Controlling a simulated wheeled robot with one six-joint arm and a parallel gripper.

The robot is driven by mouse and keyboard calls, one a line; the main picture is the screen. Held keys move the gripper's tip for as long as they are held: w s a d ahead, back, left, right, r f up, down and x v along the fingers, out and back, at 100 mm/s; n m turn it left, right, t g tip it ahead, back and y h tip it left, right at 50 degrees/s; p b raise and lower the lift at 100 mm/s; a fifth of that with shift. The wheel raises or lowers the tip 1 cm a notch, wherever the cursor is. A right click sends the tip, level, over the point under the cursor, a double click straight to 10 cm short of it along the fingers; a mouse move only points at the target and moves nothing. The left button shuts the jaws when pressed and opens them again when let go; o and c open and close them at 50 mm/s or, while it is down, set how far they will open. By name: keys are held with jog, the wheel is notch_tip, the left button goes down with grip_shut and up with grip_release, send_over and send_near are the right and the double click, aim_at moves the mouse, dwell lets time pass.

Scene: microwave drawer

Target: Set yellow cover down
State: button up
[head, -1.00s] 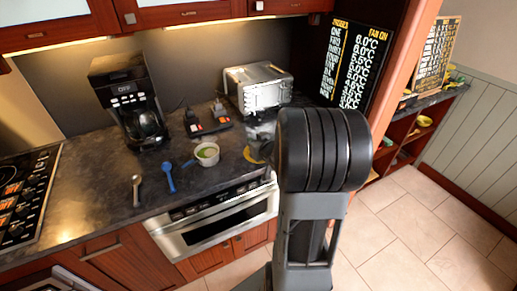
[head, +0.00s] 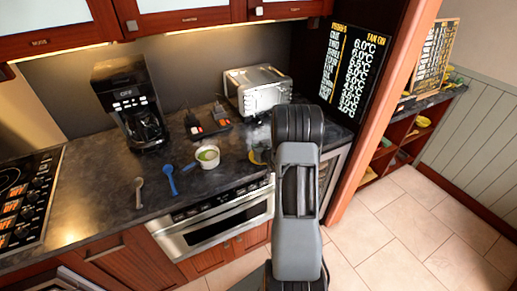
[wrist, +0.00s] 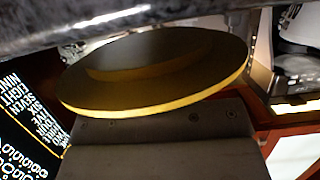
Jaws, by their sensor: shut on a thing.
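The yellow cover (wrist: 165,70) is a round disc with a bright yellow rim and a dark, shaded face in the wrist view. It is tilted in that picture, and a grey part of my gripper (wrist: 165,120) lies against its lower side. My gripper is shut on the cover; the exact contact is partly hidden. In the head view a small yellow part of the cover (head: 256,157) shows just left of my arm, by the counter's right part. My arm hides the gripper there. I cannot tell whether the cover touches the counter.
The dark counter (head: 90,182) holds a coffee maker (head: 130,105), a toaster (head: 258,90), a white bowl (head: 208,157), a blue spoon (head: 171,178) and a grey spoon (head: 139,192). The microwave drawer (head: 215,222) below is shut. A price board (head: 345,68) stands on the right.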

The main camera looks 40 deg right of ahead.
jog(key=shift+f, duration=0.6)
jog(key=shift+f, duration=0.2)
jog(key=o, duration=0.9)
jog(key=shift+r, duration=0.1)
